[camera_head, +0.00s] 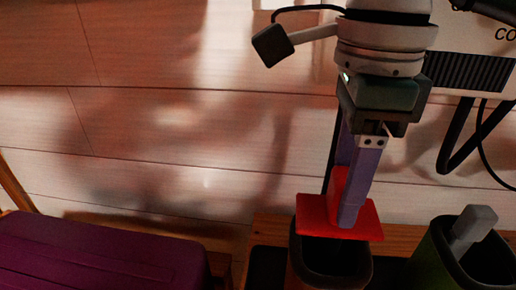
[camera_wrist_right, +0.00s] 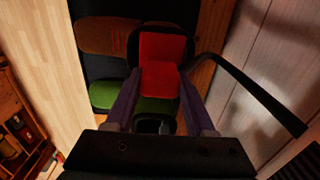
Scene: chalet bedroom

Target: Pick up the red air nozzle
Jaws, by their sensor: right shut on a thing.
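The red air nozzle (camera_head: 312,215) has a flat red base and an upright part. My right gripper (camera_head: 346,205) points down from the top of the head view, its purple fingers shut on the upright part. The base is over the mouth of a dark open container (camera_head: 300,267); whether it touches the rim I cannot tell. In the right wrist view, the red nozzle (camera_wrist_right: 161,48) is between my right gripper's fingertips (camera_wrist_right: 160,80). My left gripper is not in view.
A green-sided open container (camera_head: 431,252) with a grey block-like thing (camera_head: 472,226) stands to the right. A purple box-like thing (camera_head: 95,255) is at the lower left. A wooden edge (camera_head: 270,228) runs behind the containers. Pale planks beyond look clear.

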